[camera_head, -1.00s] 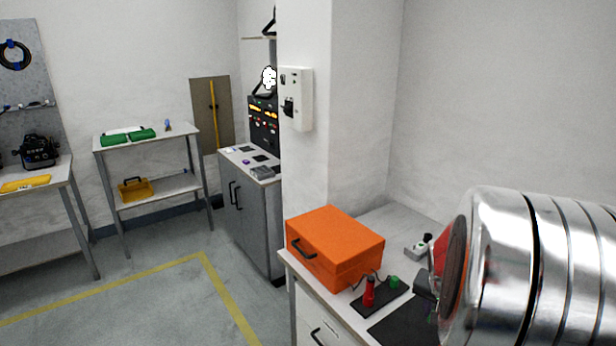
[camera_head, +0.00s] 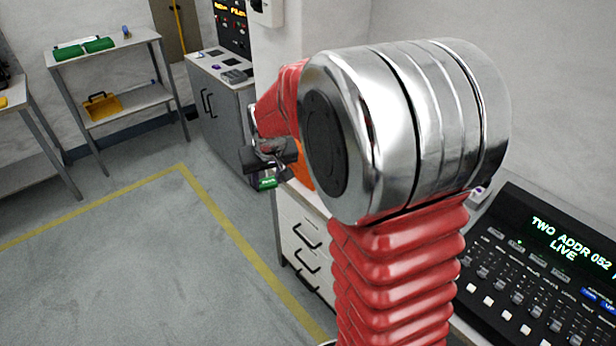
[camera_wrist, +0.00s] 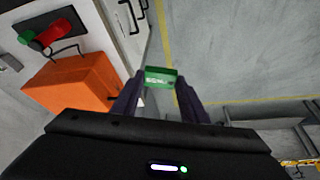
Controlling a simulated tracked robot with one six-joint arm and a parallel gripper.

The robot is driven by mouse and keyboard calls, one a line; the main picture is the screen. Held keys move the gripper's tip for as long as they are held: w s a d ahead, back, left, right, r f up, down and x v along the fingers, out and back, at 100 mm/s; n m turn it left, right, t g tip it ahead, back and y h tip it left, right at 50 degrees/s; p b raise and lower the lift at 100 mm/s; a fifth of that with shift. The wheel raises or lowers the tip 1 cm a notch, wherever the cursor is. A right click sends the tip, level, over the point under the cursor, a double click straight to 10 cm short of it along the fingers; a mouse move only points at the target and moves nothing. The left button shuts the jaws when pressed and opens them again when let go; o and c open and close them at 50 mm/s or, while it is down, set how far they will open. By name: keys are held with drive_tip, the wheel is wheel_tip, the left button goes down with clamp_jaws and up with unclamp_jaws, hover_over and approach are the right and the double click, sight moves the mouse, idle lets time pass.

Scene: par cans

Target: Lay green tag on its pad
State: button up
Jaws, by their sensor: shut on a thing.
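My gripper (camera_wrist: 160,95) is shut on the green tag (camera_wrist: 161,78), which sits between its two fingertips in the wrist view, with pale lettering on its face. In the head view the green tag (camera_head: 268,183) shows just below my gripper (camera_head: 266,168), held in the air beside the white drawer bench. Dark square pads (camera_head: 229,61) lie on top of the grey cabinet (camera_head: 222,105) further back. I cannot tell which pad belongs to the tag. A small purple piece lies on the same cabinet top.
An orange case (camera_wrist: 75,82) stands on the bench close to my gripper, mostly hidden by my arm in the head view. A lighting console (camera_head: 540,270) is at the right. The floor (camera_head: 110,270) at left is open.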

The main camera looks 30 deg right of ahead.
drive_tip(key=w+a+n, duration=0.1)
drive_tip(key=a+n, duration=0.1)
drive_tip(key=a, duration=0.7)
drive_tip(key=shift+w+a+y, duration=0.25)
drive_tip(key=shift+y, duration=0.15)
drive_tip(key=shift+r, duration=0.1)
